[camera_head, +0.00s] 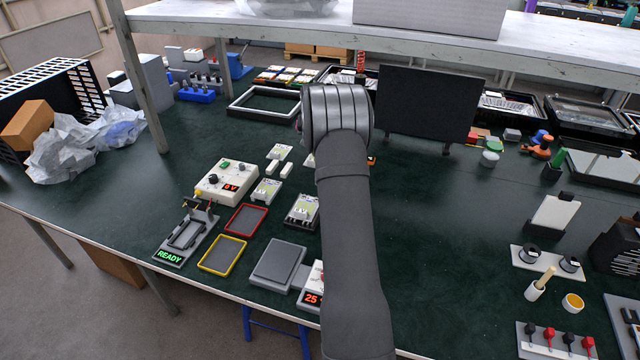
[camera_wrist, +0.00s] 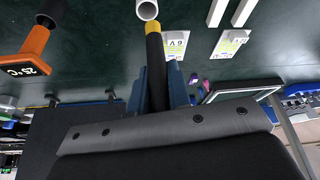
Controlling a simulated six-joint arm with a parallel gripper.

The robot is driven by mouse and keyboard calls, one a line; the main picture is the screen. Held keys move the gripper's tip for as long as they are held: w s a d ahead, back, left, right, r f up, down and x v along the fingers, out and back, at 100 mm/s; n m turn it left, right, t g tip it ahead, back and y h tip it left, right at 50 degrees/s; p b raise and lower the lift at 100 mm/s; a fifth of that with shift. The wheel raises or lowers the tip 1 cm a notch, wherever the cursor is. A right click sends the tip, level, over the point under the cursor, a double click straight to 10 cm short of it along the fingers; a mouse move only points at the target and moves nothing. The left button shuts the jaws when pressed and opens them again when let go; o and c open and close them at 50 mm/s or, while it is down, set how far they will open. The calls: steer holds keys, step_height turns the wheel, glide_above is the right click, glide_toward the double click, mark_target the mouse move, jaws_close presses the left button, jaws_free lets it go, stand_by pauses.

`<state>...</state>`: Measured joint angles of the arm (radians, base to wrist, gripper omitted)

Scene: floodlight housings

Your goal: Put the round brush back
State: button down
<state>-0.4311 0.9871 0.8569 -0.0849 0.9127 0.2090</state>
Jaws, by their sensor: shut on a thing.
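In the wrist view my gripper (camera_wrist: 158,75) is shut on the round brush (camera_wrist: 154,46), a thin black rod with a yellow end, held between two blue fingers. The yellow end points toward a hollow white cup-like tube (camera_wrist: 147,10) with a round opening. I cannot tell whether brush and tube touch or are apart. In the head view my own arm hides the gripper and the brush. A different white cup (camera_head: 534,292) with a pale wooden stick in it stands at the lower right of the bench.
An orange device reading 25 °C (camera_wrist: 32,52) is near the tube. Labelled packs (camera_head: 302,210), a power supply (camera_head: 222,184) and red and yellow trays (camera_head: 222,256) lie left of my arm. A dark panel (camera_head: 425,105) stands behind it.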

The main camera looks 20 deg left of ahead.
steer(key=f, duration=0.3)
steer(key=w+f, duration=0.1)
steer(key=f, duration=0.6)
steer(key=shift+w+d+f, duration=0.1)
steer(key=shift+w+d, duration=0.1)
steer(key=shift+d, duration=0.05)
steer(key=shift+f, duration=0.2)
steer(key=c, duration=1.3)
jaws_free()
steer(key=shift+c, duration=0.2)
steer(key=shift+r, duration=0.1)
